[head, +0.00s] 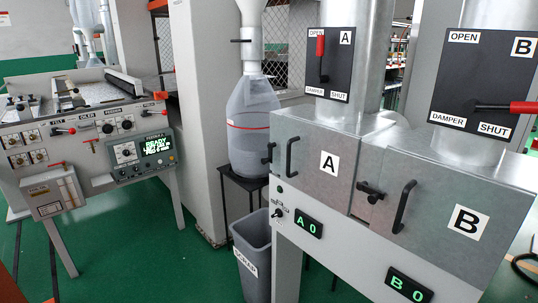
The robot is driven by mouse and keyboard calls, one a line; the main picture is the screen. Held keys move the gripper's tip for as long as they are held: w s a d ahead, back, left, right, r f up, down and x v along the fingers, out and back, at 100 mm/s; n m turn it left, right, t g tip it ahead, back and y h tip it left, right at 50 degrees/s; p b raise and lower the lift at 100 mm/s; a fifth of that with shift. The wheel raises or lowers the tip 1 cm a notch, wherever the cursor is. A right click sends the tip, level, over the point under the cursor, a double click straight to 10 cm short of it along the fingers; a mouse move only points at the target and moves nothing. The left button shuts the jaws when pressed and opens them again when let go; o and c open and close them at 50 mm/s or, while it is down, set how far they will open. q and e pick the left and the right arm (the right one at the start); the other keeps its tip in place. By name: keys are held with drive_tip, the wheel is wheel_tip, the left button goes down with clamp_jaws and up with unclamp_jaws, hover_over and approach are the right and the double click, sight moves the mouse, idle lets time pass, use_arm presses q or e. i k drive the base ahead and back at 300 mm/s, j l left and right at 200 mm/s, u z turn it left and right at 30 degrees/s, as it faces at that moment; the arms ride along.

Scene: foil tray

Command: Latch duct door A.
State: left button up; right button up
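Duct door A (312,185) is a grey metal panel with a white "A" label, on the front of the left duct box in the head view. A black bar handle (290,156) stands near its left edge. A small black latch (268,154) sits at the far left edge of the door. Door A looks at or near its frame, but I cannot tell whether it is fully flush or whether the latch is engaged. Neither of my grippers is in view.
Door B (440,225), with its own latch (370,191) and handle (404,207), adjoins on the right. Damper lever A (320,47) points up; damper lever B (505,107) points right. A grey bin (252,240) stands below left. Green floor is clear between it and the left machine.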

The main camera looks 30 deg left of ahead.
sight(270, 146)
drive_tip(key=i+j+z, duration=0.1)
drive_tip(key=i+j, duration=0.15)
drive_tip(key=i+j+z, duration=0.1)
drive_tip(key=j, duration=0.4)
drive_tip(key=i+j+z, duration=0.1)
drive_tip(key=i+j, duration=0.25)
drive_tip(key=i+j+z, duration=0.1)
drive_tip(key=j, duration=0.45)
drive_tip(key=i+j+z, duration=0.1)
drive_tip(key=j, duration=0.4)
drive_tip(key=i+j+z, duration=0.1)
drive_tip(key=j, duration=0.45)
